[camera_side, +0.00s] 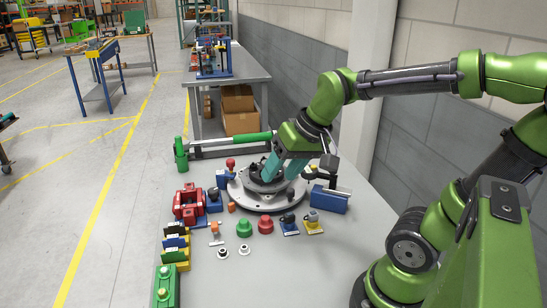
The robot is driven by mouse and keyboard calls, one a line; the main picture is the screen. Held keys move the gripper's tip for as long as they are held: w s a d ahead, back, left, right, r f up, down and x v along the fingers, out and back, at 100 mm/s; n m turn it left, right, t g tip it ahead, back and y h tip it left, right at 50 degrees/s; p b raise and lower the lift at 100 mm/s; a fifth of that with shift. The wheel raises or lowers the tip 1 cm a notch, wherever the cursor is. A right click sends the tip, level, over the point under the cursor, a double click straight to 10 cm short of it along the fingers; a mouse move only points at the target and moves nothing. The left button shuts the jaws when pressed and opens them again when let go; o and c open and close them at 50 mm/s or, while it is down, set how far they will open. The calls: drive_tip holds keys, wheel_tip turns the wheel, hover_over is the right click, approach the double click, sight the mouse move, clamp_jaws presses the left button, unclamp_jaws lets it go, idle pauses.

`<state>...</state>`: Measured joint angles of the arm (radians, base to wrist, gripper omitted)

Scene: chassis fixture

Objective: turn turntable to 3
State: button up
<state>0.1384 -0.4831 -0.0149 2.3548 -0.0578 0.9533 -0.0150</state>
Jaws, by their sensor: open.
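The turntable (255,196) is a pale round disc on the grey table, with a dark raised hub (266,176) at its middle. My gripper (279,175) is tilted and reaches down over the hub from the upper right. Its two teal fingers are spread apart, one on each side of the hub's right part. I cannot tell whether the fingers touch the hub. The gripper hides part of the hub and the disc's far right side. No number marks can be read on the disc at this size.
A blue block (329,200) stands right of the disc. A red fixture (188,204) stands at the left. Green (244,229) and red (266,226) knobs and several small parts lie in front. A bar with a green handle (252,138) lies behind.

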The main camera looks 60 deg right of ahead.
sight(291, 190)
drive_tip(key=shift+w+d+f+m+g+h, duration=0.4)
drive_tip(key=shift+w+d+g, duration=1.25)
drive_tip(key=shift+d, duration=2.6)
drive_tip(key=shift+w+d+f+m+g+h, duration=0.35)
drive_tip(key=shift+w+d+g, duration=1.3)
drive_tip(key=shift+d, duration=2.55)
drive_tip(key=shift+t, duration=0.4)
drive_tip(key=f, duration=1.6)
drive_tip(key=shift+w+d+f, duration=0.15)
drive_tip(key=shift+w, duration=0.1)
drive_tip(key=shift+c, duration=0.2)
clamp_jaws()
